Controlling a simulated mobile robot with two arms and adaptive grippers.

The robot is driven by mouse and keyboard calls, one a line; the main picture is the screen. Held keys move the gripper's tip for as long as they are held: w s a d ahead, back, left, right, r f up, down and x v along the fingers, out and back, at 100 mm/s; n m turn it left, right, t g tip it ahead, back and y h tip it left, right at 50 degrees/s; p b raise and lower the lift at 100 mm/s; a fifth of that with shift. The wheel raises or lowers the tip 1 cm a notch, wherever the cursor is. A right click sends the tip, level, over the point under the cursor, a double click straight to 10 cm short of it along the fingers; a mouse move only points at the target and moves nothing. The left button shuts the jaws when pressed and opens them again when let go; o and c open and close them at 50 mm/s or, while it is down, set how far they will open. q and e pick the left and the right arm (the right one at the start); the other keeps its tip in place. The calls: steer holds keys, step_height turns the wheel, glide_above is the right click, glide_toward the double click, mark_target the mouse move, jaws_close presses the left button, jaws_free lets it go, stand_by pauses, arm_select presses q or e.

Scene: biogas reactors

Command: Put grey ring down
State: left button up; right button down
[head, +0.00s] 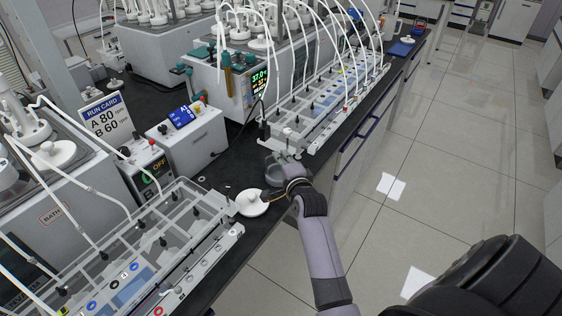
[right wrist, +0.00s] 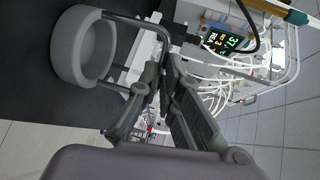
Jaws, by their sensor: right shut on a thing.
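The grey ring (head: 274,172) is at the front edge of the black bench in the head view, partly hidden by my right gripper (head: 287,160). In the right wrist view the ring (right wrist: 66,50) shows at the upper left as a short, wide band with a dark looped handle. My right gripper (right wrist: 157,68) is shut on that handle, with the ring off to one side of the fingers. I cannot tell whether the ring touches the bench. My left gripper is not in view.
Clear racks with tubes stand on both sides, the far one (head: 320,112) close by. A control box (head: 190,138) stands behind. Bare bench lies left of the ring.

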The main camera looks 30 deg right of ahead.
steer(key=shift+s, duration=0.1)
steer(key=c, duration=2.2)
jaws_free()
steer(key=o, duration=0.4)
